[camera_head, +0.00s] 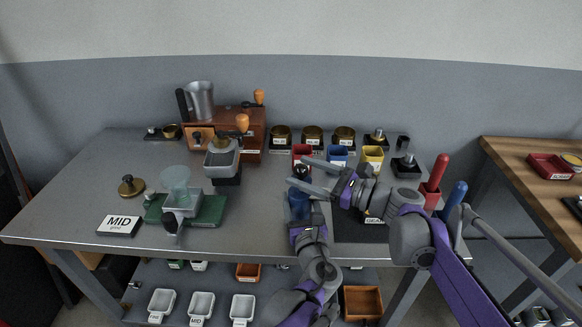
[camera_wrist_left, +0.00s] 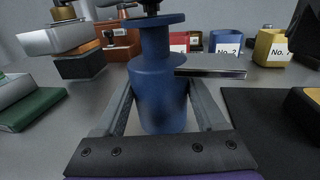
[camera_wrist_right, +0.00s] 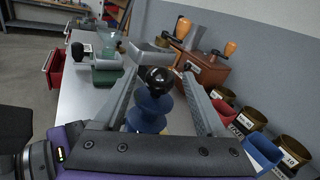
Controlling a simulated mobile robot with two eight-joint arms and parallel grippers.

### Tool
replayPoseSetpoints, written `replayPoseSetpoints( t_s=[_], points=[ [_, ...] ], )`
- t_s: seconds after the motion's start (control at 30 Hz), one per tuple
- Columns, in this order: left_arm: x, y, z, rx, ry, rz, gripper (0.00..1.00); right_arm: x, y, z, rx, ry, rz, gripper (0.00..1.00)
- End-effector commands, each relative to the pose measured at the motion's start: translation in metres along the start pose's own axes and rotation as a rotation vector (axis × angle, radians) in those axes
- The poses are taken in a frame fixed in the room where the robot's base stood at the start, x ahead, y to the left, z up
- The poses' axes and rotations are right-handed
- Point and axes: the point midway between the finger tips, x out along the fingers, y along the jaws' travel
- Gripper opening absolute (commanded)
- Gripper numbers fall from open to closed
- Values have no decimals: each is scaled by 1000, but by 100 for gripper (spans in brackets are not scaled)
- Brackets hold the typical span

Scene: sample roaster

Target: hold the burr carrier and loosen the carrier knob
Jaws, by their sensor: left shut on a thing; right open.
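The burr carrier (camera_head: 299,205) is a blue stepped cylinder standing upright near the front middle of the table. My left gripper (camera_head: 301,222) is shut on it from the front; the left wrist view shows the carrier (camera_wrist_left: 161,88) between the two fingers. The carrier knob (camera_wrist_right: 158,79) is a round black ball on top of the blue carrier (camera_wrist_right: 149,112). My right gripper (camera_head: 300,172) is open, with one finger on each side of the knob. In the right wrist view the knob stands between the fingers, with gaps beside it.
A dark mat (camera_head: 352,233) lies right of the carrier. Red, blue and yellow cups (camera_head: 372,157) stand behind the grippers. A hand grinder (camera_head: 222,160) and a green scale (camera_head: 208,214) stand to the left. Red and blue handles (camera_head: 455,194) rise near the right edge.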

Motion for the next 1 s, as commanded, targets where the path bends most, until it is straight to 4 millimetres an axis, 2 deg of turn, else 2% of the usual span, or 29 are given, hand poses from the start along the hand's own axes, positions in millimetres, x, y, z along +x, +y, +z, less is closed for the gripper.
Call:
replayPoseSetpoints(
  t_s=[0.03,0.2,0.4,1.0],
  points=[
    [0,0,0,-1,1,-1,0,-13,-1,0,-1,2,-4,73],
    [0,0,0,-1,1,-1,0,-47,-1,0,-1,1,-3,73],
    [0,0,0,-1,1,-1,0,-71,0,0,-1,1,-1,73],
    [0,0,0,-1,1,-1,0,-76,0,0,-1,0,1,73]
  ],
)
